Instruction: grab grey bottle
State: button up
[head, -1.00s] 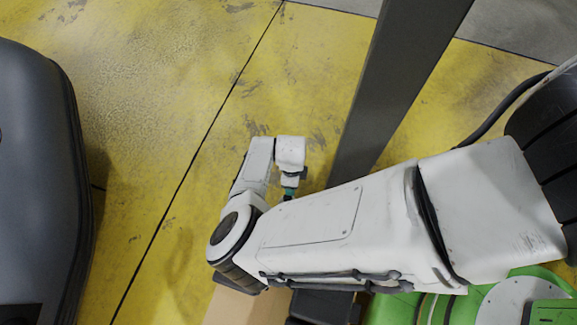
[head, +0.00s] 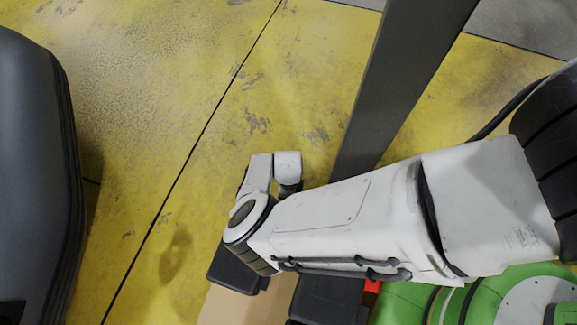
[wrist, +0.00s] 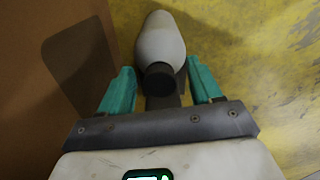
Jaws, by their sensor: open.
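The grey bottle (wrist: 160,40) shows in the wrist view with a pale rounded body and a dark cap (wrist: 160,78). Its cap end points toward my gripper. My gripper (wrist: 162,78) has two teal fingers, one on each side of the cap. The fingers are spread, with a visible gap on the left; the right finger is close to the bottle. I cannot tell whether it touches. In the head view my arm hides the fingers and the bottle.
A brown cardboard surface (wrist: 40,60) stands close to the left finger in the wrist view. In the head view a dark grey inflatable boat (head: 30,180) lies on the left and a dark grey beam (head: 405,80) crosses behind my arm. The yellow floor (head: 150,110) between is clear.

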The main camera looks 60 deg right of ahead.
jog(key=shift+f, duration=0.1)
grip_shut()
dwell(0.6)
